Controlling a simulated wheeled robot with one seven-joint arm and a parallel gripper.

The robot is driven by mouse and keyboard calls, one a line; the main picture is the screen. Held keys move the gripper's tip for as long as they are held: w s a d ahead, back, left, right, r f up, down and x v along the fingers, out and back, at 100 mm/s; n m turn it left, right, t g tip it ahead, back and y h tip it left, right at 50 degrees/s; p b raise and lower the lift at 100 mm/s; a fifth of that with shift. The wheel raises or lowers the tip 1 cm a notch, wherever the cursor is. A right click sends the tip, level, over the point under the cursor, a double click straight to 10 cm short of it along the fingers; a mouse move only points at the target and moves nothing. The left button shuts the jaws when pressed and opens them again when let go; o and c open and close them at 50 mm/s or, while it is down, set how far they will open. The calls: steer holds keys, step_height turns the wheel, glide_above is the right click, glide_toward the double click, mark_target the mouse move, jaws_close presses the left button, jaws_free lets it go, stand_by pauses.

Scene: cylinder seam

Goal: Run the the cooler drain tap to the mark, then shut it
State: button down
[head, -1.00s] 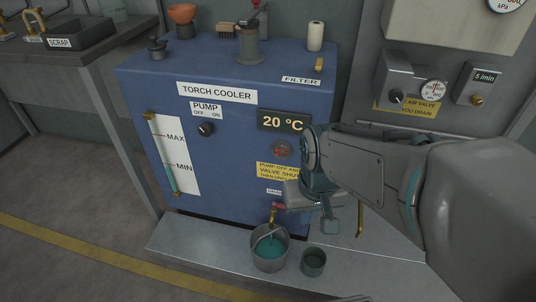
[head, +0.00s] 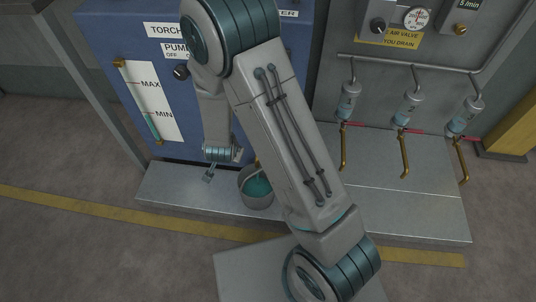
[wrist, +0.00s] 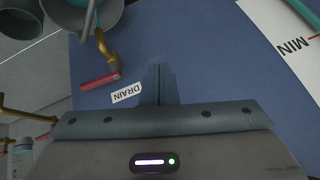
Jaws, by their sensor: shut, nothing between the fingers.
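The blue cooler (head: 100,45) stands at the left, partly hidden behind my arm. Its white gauge panel (head: 136,88) shows MAX and MIN, with teal liquid in the tube up to about MIN. The panel's MIN end (wrist: 290,35) also shows in the wrist view. The drain tap (wrist: 108,55) has a brass spout and a red lever (wrist: 100,81), beside the DRAIN label (wrist: 127,93). A thin teal streak at the spout looks like running liquid. The bucket (head: 244,190) holds teal liquid. My gripper (head: 208,179) is shut and empty, left of the bucket; its fingers (wrist: 160,68) are apart from the lever.
A grey cup (wrist: 20,18) stands beside the bucket. Several filter bowls with brass drain pipes (head: 404,155) hang from the wall pipe at the right. The metal plinth (head: 180,188) is clear left of the bucket. A yellow line (head: 90,212) crosses the floor.

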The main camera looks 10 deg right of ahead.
steer(key=s+d+f+n+t+h, duration=0.1)
steer(key=s+d+f+t+h, duration=0.7)
steer(key=s+f, duration=0.3)
steer(key=b+x, duration=0.3)
steer(key=x, duration=1)
steer(key=shift+w+a+r+t, duration=0.2)
steer(key=shift+w+r+t, duration=0.2)
steer(key=shift+r, duration=0.3)
